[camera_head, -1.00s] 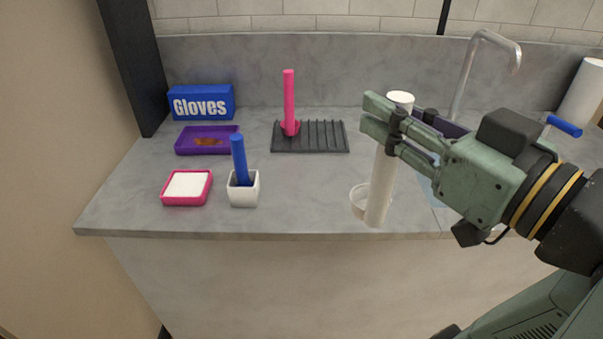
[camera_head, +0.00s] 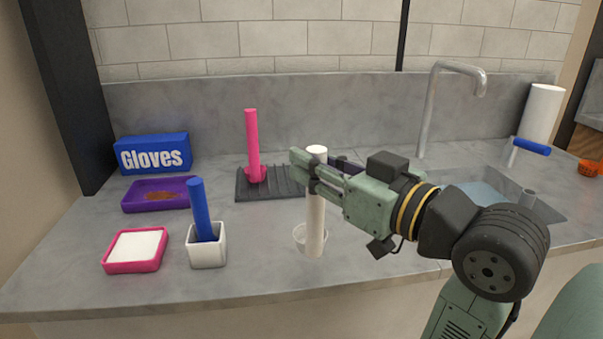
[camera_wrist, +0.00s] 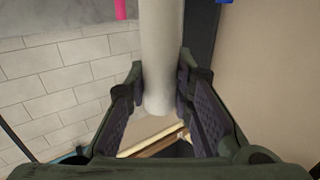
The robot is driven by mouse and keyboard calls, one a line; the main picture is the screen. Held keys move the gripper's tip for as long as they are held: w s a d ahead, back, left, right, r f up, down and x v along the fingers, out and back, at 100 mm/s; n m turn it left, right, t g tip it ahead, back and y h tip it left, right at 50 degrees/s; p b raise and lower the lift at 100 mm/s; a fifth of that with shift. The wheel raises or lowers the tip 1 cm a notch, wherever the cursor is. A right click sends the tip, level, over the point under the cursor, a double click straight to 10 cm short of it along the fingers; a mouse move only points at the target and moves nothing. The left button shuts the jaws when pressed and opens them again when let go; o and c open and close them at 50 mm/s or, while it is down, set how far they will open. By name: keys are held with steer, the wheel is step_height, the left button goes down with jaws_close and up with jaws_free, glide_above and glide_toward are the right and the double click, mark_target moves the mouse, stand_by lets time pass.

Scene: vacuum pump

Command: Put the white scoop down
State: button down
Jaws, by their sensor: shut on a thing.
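The white scoop (camera_head: 316,225) has a long white handle and a cup at its lower end. It is upright in my gripper (camera_head: 312,172), which is shut on the upper part of the handle. The cup (camera_head: 303,240) shows beside the handle's lower end, over the front part of the counter. I cannot tell whether the scoop touches the counter. In the wrist view the white handle (camera_wrist: 161,60) stands between the two finger pads of my gripper (camera_wrist: 170,90).
A black ribbed rack (camera_head: 255,195) holding a pink scoop (camera_head: 252,140) is behind left. A white pot (camera_head: 207,252) with a blue handle (camera_head: 200,205), a pink tray (camera_head: 112,264), a purple tray (camera_head: 140,204) and a blue gloves box (camera_head: 152,139) stand left. The sink (camera_head: 500,195) is right.

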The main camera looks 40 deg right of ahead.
steer(key=w+d+f+p, duration=0.1)
steer(key=w+d+f, duration=0.2)
steer(key=w, duration=0.4)
steer(key=shift+d+f, duration=0.15)
steer(key=shift+f, duration=0.45)
steer(key=shift+f, duration=0.15)
steer(key=c, duration=1.4)
jaws_free()
steer(key=shift+s, duration=0.1)
steer(key=s, duration=0.6)
steer(key=s+b, duration=0.1)
steer(key=s, duration=0.5)
steer(key=shift+d+r+b, duration=0.2)
steer(key=shift+b, duration=0.1)
